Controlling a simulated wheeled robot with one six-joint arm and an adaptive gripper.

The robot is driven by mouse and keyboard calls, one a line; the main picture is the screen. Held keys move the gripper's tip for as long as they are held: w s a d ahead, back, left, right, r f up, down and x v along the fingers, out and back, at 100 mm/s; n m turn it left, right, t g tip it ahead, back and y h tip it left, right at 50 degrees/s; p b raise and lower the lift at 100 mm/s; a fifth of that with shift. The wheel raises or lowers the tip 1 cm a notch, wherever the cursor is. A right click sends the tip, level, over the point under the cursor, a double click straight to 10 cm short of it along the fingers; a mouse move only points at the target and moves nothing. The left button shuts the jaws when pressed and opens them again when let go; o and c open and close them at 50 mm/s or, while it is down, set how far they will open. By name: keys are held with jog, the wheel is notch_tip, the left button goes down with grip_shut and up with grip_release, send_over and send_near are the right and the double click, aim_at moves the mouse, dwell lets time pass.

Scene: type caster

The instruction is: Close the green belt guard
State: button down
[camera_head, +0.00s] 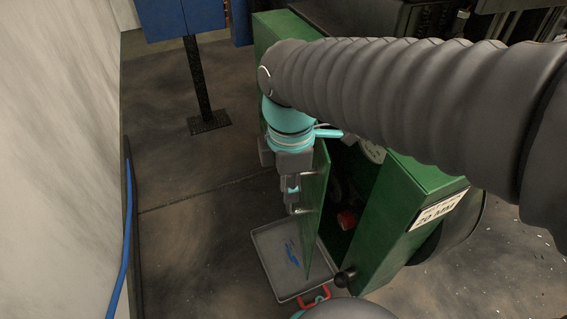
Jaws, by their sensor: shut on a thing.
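The green belt guard (315,215) is a hinged panel on the side of the green machine housing (402,225). It stands partly open, swung out to the left, and the dark inside with a red part (346,220) shows through the gap. My gripper (292,200) is at the left, outer face of the guard, shut on its handle, a small light bar (302,211). The fingers hide most of the handle. A black knob (345,277) sits at the lower front corner of the housing.
A grey tray (262,240) with blue bits lies on the floor under the guard, with a red handle (314,299) near it. A blue cabinet on a black post (196,80) stands behind left. A wall with a blue hose (127,220) runs along the left. The floor between is clear.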

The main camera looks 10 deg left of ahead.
jog(key=shift+d, duration=0.55)
jog(key=shift+w, duration=0.1)
jog(key=c, duration=1.1)
grip_release()
jog(key=shift+c, duration=0.2)
notch_tip(320, 180, up, 12)
